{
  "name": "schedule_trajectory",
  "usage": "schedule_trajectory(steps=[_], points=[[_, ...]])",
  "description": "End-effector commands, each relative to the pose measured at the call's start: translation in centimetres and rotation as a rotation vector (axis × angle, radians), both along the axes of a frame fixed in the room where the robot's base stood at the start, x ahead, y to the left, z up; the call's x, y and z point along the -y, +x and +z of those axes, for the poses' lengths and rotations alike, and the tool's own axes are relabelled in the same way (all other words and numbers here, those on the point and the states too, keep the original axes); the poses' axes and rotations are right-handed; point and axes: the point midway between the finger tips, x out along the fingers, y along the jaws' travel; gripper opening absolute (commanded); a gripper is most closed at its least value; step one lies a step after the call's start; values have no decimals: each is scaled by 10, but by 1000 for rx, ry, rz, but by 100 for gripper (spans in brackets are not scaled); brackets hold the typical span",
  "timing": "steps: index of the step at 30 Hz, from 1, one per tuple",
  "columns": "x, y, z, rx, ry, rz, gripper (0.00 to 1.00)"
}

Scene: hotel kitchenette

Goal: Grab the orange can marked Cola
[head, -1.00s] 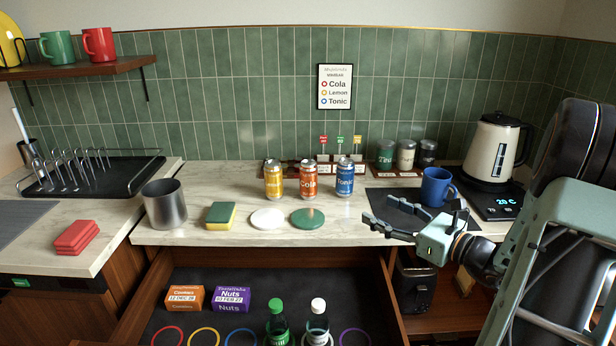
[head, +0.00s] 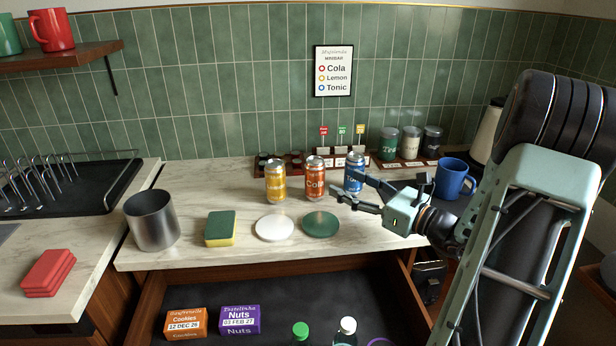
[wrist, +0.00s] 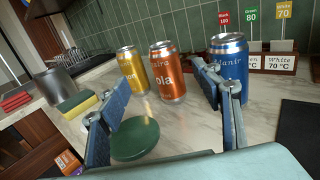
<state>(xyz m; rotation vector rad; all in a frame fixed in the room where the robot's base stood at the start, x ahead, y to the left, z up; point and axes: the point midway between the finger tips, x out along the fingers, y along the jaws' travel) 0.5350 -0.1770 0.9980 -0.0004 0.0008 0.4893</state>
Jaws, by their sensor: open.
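The orange can marked Cola (head: 315,179) stands upright on the marble counter, between the yellow can (head: 276,181) and the blue Tonic can (head: 354,173). My gripper (head: 344,189) is open and empty, just to the right of the orange can and in front of the blue can, whose lower part it partly covers. In the wrist view the orange can (wrist: 166,72) shows beyond and between the two spread fingers (wrist: 160,100). The yellow can (wrist: 132,70) is left of it, and the blue can (wrist: 230,62) is behind the right finger.
A green disc (head: 320,224) and a white disc (head: 274,228) lie in front of the cans. A sponge (head: 220,228) and a metal cup (head: 152,220) stand to the left, a blue mug (head: 453,179) to the right. An open drawer (head: 270,290) is below the counter edge.

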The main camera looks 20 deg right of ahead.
Motion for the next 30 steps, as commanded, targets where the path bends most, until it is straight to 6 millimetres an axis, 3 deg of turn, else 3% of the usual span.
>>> schedule_trajectory(steps=[9, 16, 24, 30], points=[[-23, 41, 0, 1, 0, 5, 59], [-28, 58, -1, 0, 1, 3, 59], [-42, 93, -2, 1, 0, 2, 59], [-43, 95, -2, 1, 0, 1, 59]])
